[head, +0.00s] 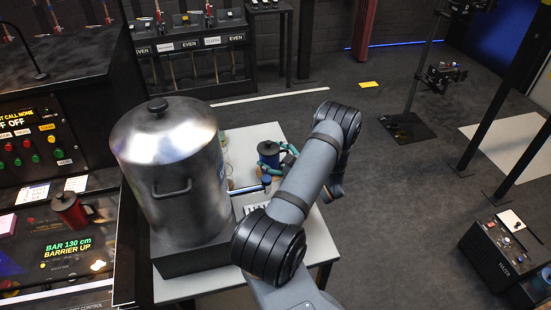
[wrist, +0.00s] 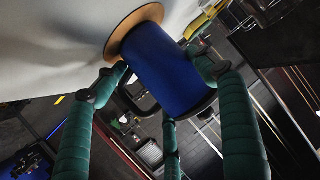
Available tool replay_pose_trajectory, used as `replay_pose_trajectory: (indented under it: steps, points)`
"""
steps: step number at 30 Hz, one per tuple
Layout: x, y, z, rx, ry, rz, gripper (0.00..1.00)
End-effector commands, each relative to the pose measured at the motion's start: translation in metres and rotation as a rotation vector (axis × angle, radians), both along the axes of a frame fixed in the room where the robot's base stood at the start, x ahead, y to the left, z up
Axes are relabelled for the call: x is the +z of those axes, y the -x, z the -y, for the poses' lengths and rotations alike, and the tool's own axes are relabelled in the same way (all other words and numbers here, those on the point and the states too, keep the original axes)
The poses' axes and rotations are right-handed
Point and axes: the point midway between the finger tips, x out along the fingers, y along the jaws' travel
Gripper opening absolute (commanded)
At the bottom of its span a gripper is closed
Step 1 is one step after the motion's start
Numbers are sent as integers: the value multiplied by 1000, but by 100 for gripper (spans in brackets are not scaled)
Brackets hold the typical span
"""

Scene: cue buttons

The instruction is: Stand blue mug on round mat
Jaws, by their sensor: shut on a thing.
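The blue mug (head: 268,151) is on the small white table, right of the big metal pot; it also shows large in the wrist view (wrist: 168,72). My gripper (head: 284,160) has green padded fingers closed around the mug's sides, also in the wrist view (wrist: 160,75). The tan round mat (wrist: 122,34) is at the mug's base end, with its rim showing around it. The mug looks square to the mat and over it. I cannot tell whether its base touches. In the head view the mat is mostly hidden.
A large lidded metal pot (head: 175,165) stands close on the left of the white table (head: 240,138). My arm crosses the table's right side.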

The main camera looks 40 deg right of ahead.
Motion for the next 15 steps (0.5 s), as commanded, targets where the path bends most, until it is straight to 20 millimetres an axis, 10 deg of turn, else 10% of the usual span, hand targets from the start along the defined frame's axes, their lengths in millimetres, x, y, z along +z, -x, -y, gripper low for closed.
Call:
replay_pose_trajectory:
  steps: [11,12,15]
  points:
    - [-4,0,0,1,2,2,28]
    - [-5,0,0,0,1,1,71]
    - [-4,0,0,0,1,1,77]
